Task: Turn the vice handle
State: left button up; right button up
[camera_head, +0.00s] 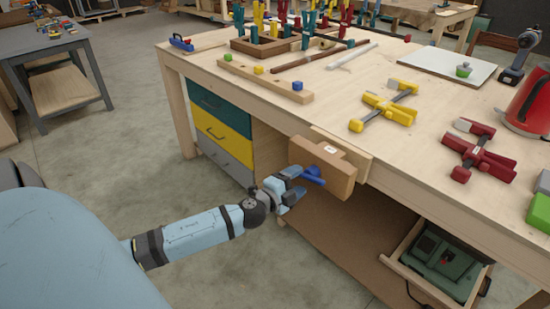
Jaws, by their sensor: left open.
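The wooden vice (322,165) is fixed to the front edge of the workbench (385,85). Its blue handle (313,177) sticks out from the vice's front face. My left gripper (296,185) is open at the handle, its light blue fingers close around or beside it. I cannot tell whether the fingers touch the handle. The fingers hide part of the handle. My right gripper does not show.
Yellow clamps (389,108) and red clamps (478,155) lie on the bench right of the vice. A drawer unit (222,128) stands under the bench at left. An open drawer with a green case (445,262) is at lower right.

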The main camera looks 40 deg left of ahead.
pick_arm(q)
jog(key=s+b, duration=0.1)
jog(key=s, duration=0.9)
jog(key=shift+s+a, duration=0.3)
jog(key=shift+a, duration=0.1)
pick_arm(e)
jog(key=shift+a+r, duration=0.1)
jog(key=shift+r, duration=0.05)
pick_arm(q)
jog(key=shift+c, duration=0.4)
